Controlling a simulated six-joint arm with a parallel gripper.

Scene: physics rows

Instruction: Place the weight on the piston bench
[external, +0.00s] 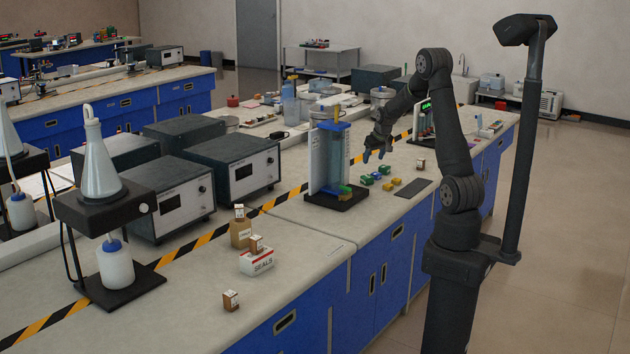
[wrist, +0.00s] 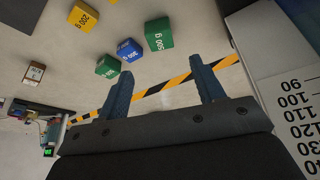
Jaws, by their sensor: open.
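The piston bench (external: 331,160) has a blue top plate, a clear blue column and a black base. A small green and yellow block (external: 346,190) shows at its base. Several coloured weights lie on the worktop to its right. In the wrist view these include a green 500 g weight (wrist: 158,34), a blue weight (wrist: 129,50), a smaller green weight (wrist: 107,67) and a yellow 200 g weight (wrist: 82,16).
The bench's white scale (wrist: 292,110) is close at the right of the wrist view. A small brown-and-white box (external: 420,165) and a dark mat (external: 413,188) lie to the right. Grey instruments (external: 232,165) stand left. A yellow-black stripe (external: 285,199) crosses the worktop.

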